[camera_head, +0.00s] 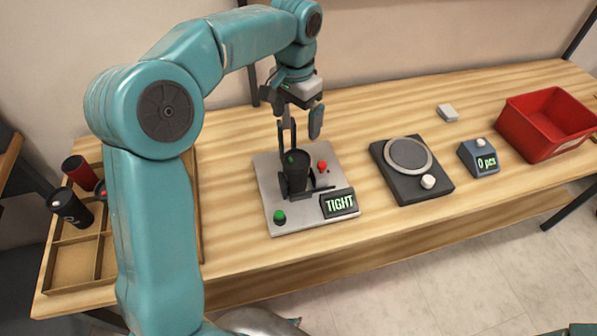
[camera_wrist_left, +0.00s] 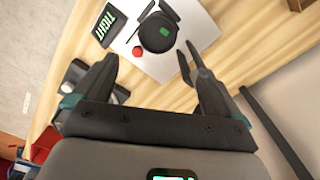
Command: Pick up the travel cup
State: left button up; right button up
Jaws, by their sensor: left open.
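A dark travel cup (camera_head: 297,174) stands upright in the fixture of a light grey marking station (camera_head: 268,190). A green patch shows on its top; in the left wrist view the cup (camera_wrist_left: 158,32) is seen from above, beyond the fingertips. My left gripper (camera_head: 299,120) is open and empty above the cup, apart from it. Its two fingers also show in the left wrist view (camera_wrist_left: 148,54). The station's display (camera_head: 339,203) reads TIGHT. My right gripper is not in view.
A wooden tray (camera_head: 72,262) at left holds a black cup (camera_head: 71,208) and red-and-black cups (camera_head: 79,170). To the right are a round-plated device (camera_head: 408,155), a blue counter (camera_head: 479,157) reading 0 pcs, a small white block (camera_head: 447,113) and a red bin (camera_head: 545,124).

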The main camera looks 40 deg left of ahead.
aim_at(297, 162)
pick_arm(q)
jog(key=f, duration=0.7)
jog(key=s+f, duration=0.1)
jog(key=f, duration=0.2)
jog(key=shift+f, duration=0.2)
jog(key=f, duration=0.4)
jog(key=shift+w+d+f, duration=0.2)
jog(key=shift+d+f, duration=0.05)
jog(key=shift+f, duration=0.4)
jog(key=c, duration=0.7)
